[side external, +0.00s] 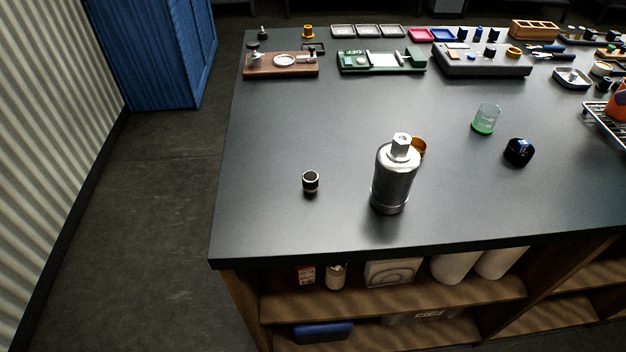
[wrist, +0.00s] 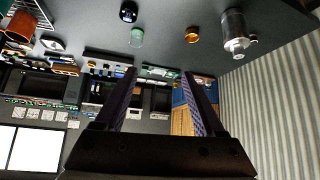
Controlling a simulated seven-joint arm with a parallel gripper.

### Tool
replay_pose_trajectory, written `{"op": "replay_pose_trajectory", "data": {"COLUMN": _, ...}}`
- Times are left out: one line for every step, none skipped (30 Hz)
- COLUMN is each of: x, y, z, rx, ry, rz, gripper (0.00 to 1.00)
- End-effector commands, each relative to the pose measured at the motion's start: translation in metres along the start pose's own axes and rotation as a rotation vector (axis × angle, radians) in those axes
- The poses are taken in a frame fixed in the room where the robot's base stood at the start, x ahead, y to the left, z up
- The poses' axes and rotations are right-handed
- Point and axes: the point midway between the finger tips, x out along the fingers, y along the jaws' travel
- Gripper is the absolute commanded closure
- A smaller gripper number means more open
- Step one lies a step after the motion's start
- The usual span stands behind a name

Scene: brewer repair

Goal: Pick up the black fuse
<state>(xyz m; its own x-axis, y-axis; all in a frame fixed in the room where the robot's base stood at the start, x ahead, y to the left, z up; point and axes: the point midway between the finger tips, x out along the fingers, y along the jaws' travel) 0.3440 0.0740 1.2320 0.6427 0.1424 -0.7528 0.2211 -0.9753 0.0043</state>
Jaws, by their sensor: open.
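I cannot tell for sure which thing is the black fuse. Small dark cylinders (side external: 493,35) stand on and behind the grey device (side external: 485,64) at the back right in the side external view, too small to name. A short dark cylinder with a pale rim (side external: 311,182) stands alone at the front left. My gripper (wrist: 160,71) shows only in the wrist view. Its two fingers are wide apart with nothing between them, and it touches nothing I can see.
A silver canister (side external: 392,182) stands near the front edge, an orange part (side external: 419,147) behind it. A green-bottomed glass (side external: 486,119) and a dark blue-black jar (side external: 519,151) stand right of it. A wire rack (side external: 605,122) is at the right edge. The left-middle tabletop is clear.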

Motion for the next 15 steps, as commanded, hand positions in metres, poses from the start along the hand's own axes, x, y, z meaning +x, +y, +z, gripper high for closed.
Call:
{"op": "replay_pose_trajectory", "data": {"x": 0.016, "y": -0.016, "z": -0.022, "rx": -0.033, "ry": -0.003, "rz": -0.029, "gripper": 0.29}}
{"op": "replay_pose_trajectory", "data": {"x": 0.024, "y": -0.025, "z": -0.033, "rx": -0.049, "ry": -0.002, "rz": -0.043, "gripper": 0.29}}
{"op": "replay_pose_trajectory", "data": {"x": 0.035, "y": -0.038, "z": -0.046, "rx": -0.072, "ry": -0.002, "rz": -0.062, "gripper": 0.29}}
{"op": "replay_pose_trajectory", "data": {"x": 0.044, "y": -0.048, "z": -0.056, "rx": -0.089, "ry": -0.002, "rz": -0.077, "gripper": 0.29}}
{"op": "replay_pose_trajectory", "data": {"x": 0.053, "y": -0.060, "z": -0.064, "rx": -0.106, "ry": -0.004, "rz": -0.092, "gripper": 0.29}}
{"op": "replay_pose_trajectory", "data": {"x": 0.066, "y": -0.075, "z": -0.074, "rx": -0.129, "ry": -0.006, "rz": -0.112, "gripper": 0.29}}
{"op": "replay_pose_trajectory", "data": {"x": 0.076, "y": -0.088, "z": -0.081, "rx": -0.146, "ry": -0.008, "rz": -0.127, "gripper": 0.29}}
{"op": "replay_pose_trajectory", "data": {"x": 0.086, "y": -0.101, "z": -0.087, "rx": -0.164, "ry": -0.011, "rz": -0.142, "gripper": 0.29}}
{"op": "replay_pose_trajectory", "data": {"x": 0.100, "y": -0.120, "z": -0.093, "rx": -0.188, "ry": -0.017, "rz": -0.161, "gripper": 0.29}}
{"op": "replay_pose_trajectory", "data": {"x": 0.111, "y": -0.134, "z": -0.096, "rx": -0.206, "ry": -0.022, "rz": -0.177, "gripper": 0.29}}
{"op": "replay_pose_trajectory", "data": {"x": 0.122, "y": -0.149, "z": -0.099, "rx": -0.225, "ry": -0.029, "rz": -0.191, "gripper": 0.29}}
{"op": "replay_pose_trajectory", "data": {"x": 0.136, "y": -0.170, "z": -0.100, "rx": -0.250, "ry": -0.039, "rz": -0.211, "gripper": 0.29}}
{"op": "replay_pose_trajectory", "data": {"x": 0.147, "y": -0.185, "z": -0.099, "rx": -0.268, "ry": -0.047, "rz": -0.224, "gripper": 0.29}}
{"op": "replay_pose_trajectory", "data": {"x": 0.157, "y": -0.201, "z": -0.097, "rx": -0.287, "ry": -0.056, "rz": -0.238, "gripper": 0.29}}
{"op": "replay_pose_trajectory", "data": {"x": 0.171, "y": -0.222, "z": -0.093, "rx": -0.311, "ry": -0.070, "rz": -0.255, "gripper": 0.29}}
